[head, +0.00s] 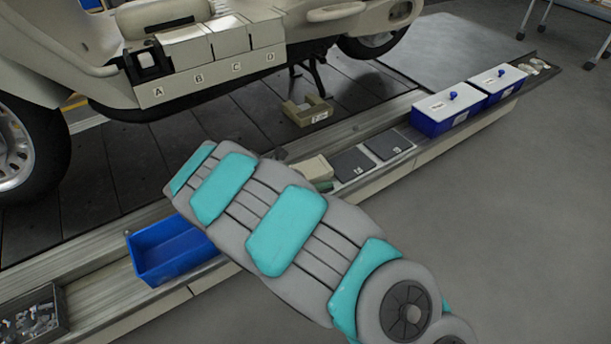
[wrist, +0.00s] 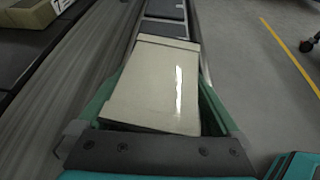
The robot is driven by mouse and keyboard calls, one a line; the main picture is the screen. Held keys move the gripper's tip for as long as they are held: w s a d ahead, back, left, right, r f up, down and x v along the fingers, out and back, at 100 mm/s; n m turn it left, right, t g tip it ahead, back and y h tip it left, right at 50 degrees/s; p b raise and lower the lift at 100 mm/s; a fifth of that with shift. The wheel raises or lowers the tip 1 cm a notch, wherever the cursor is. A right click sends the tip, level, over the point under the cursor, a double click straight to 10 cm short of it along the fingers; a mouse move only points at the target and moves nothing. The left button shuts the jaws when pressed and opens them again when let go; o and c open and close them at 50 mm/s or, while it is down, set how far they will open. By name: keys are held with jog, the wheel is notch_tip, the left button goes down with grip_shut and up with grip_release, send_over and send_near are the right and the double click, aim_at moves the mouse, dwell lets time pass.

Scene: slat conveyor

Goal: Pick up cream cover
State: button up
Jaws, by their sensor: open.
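A cream cover (wrist: 152,85) lies on the rail ledge, its flat top facing up with a bright glint. In the head view the cover (head: 316,168) is partly hidden by my arm. My gripper (wrist: 158,100) is open, with one green finger along the left side of the cover and the other along the right. The cover sits between the fingers; I cannot tell whether either finger touches it. In the head view the gripper is mostly hidden behind my arm.
Dark numbered pads (head: 353,164) lie beyond the cover. Blue bins with white lids (head: 448,103) stand farther along. An open blue bin (head: 160,262) and a tray of metal parts (head: 32,318) are at left. A cream scooter (head: 75,50) and a cream labelled block (head: 308,110) stand on the slats.

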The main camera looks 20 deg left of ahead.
jog(key=shift+w+d, duration=0.3)
jog(key=shift+w, duration=0.1)
jog(key=shift+r, duration=0.15)
jog(key=shift+a, duration=0.1)
jog(key=shift+c, duration=0.6)
jog(key=shift+s+a+r, duration=0.1)
jog(key=shift+a+r, duration=0.05)
jog(key=shift+a, duration=0.05)
jog(key=c, duration=1.1)
